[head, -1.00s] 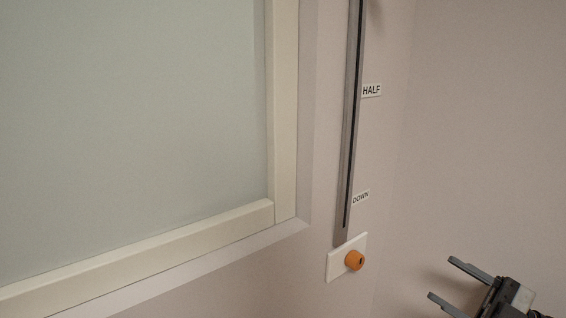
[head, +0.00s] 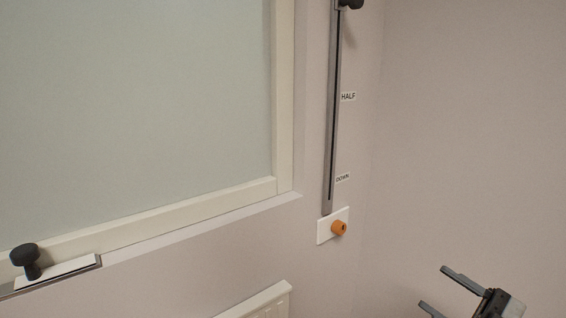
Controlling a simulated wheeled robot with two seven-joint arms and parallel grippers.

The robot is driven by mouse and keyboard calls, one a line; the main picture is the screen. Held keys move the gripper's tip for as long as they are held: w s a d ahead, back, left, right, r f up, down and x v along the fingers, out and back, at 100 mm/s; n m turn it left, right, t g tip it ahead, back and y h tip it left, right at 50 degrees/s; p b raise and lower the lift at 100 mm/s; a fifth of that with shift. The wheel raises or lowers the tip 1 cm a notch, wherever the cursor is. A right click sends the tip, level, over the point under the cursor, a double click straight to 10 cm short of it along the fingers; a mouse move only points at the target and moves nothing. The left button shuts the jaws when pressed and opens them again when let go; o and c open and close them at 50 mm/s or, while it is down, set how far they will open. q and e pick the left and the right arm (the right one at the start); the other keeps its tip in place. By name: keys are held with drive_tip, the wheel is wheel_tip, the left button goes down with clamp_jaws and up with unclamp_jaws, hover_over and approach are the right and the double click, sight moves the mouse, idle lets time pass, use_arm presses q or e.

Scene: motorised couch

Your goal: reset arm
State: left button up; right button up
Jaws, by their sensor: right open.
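My right gripper (head: 447,291) is at the lower right of the head view. Its two grey fingers are apart with nothing between them. It is away from the wall fittings, below and to the right of the orange knob (head: 339,228). My left gripper is not in view.
A vertical slide rail (head: 331,110) marked HALF and DOWN runs up the wall, with a dark knob (head: 350,3) at its top. A framed pane (head: 130,100) fills the left. A second dark knob (head: 25,256) sits on a rail at lower left. A white ridged panel (head: 262,303) shows at bottom centre.

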drive_tip(key=s+a+f+m+t+h+p, duration=0.2)
drive_tip(key=s+a+f+m+h+p, duration=0.3)
drive_tip(key=a+f+m+h, duration=0.75)
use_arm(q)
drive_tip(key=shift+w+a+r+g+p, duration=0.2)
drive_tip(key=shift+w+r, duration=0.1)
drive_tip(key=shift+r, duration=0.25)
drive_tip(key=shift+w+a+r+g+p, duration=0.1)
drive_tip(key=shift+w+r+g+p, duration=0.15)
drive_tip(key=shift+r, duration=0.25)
use_arm(e)
drive_tip(key=s+a+f+m+g, duration=0.1)
drive_tip(key=s+m+g, duration=0.3)
drive_tip(key=s, duration=0.5)
drive_tip(key=shift+s+f+m+g+h, duration=0.3)
drive_tip(key=shift+f+m+g+h, duration=0.05)
drive_tip(key=shift+m+g, duration=0.1)
